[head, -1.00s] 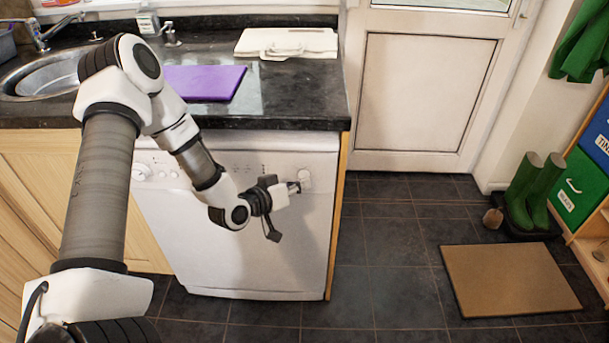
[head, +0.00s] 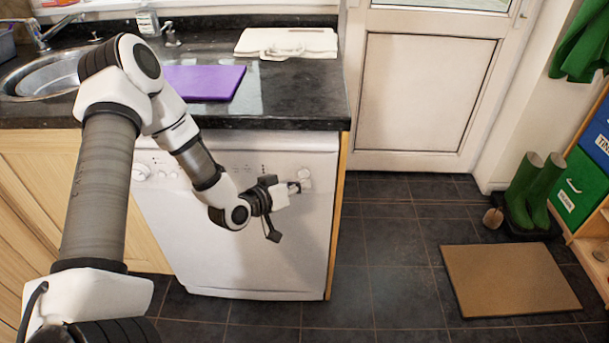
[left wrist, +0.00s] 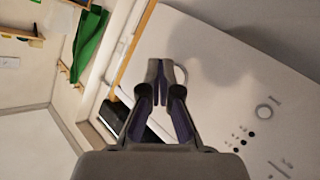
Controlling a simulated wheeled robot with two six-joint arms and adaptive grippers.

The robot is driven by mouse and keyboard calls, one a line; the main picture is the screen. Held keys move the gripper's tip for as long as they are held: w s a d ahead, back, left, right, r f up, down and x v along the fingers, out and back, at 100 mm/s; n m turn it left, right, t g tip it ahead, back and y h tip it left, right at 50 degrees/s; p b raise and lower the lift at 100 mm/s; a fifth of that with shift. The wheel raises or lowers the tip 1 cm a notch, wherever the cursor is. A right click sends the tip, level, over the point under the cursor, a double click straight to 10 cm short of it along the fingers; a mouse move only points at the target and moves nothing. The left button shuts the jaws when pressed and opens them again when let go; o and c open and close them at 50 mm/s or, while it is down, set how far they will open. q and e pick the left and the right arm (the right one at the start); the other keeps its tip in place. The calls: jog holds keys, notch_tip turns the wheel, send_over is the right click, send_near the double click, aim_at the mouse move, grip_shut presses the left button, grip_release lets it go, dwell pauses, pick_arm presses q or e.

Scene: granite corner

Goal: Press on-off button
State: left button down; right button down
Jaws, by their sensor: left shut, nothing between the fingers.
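A white appliance (head: 245,255) stands under the dark worktop, with controls along its upper front. A round white control (head: 304,174) is at the right end of this panel, partly hidden by the fingertips. My left gripper (head: 297,186) is shut and empty, right at this control. I cannot tell whether it touches it. In the left wrist view, the closed fingers (left wrist: 160,70) point toward the white front. I cannot tell which control is the on-off button. My right gripper is not in view.
A purple board (head: 205,82) and a white board (head: 287,42) lie on the worktop (head: 300,100) near the sink (head: 48,78). Green boots (head: 527,192) and a brown mat (head: 510,280) are at the right. The tiled floor between is clear.

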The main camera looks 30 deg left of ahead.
pick_arm(q)
jog(key=shift+w+a, duration=0.25)
jog(key=shift+w, duration=0.15)
jog(key=shift+w+a, duration=0.1)
jog(key=shift+w, duration=0.05)
dwell(0.4)
jog(key=shift+s+d, duration=0.35)
jog(key=shift+s, duration=0.2)
jog(key=shift+s, duration=0.1)
jog(key=shift+s+d, duration=0.5)
jog(key=shift+s, duration=0.3)
jog(key=shift+s+d, duration=0.55)
jog(key=shift+s, duration=0.3)
jog(key=shift+s+d, duration=0.5)
jog(key=shift+s, duration=0.3)
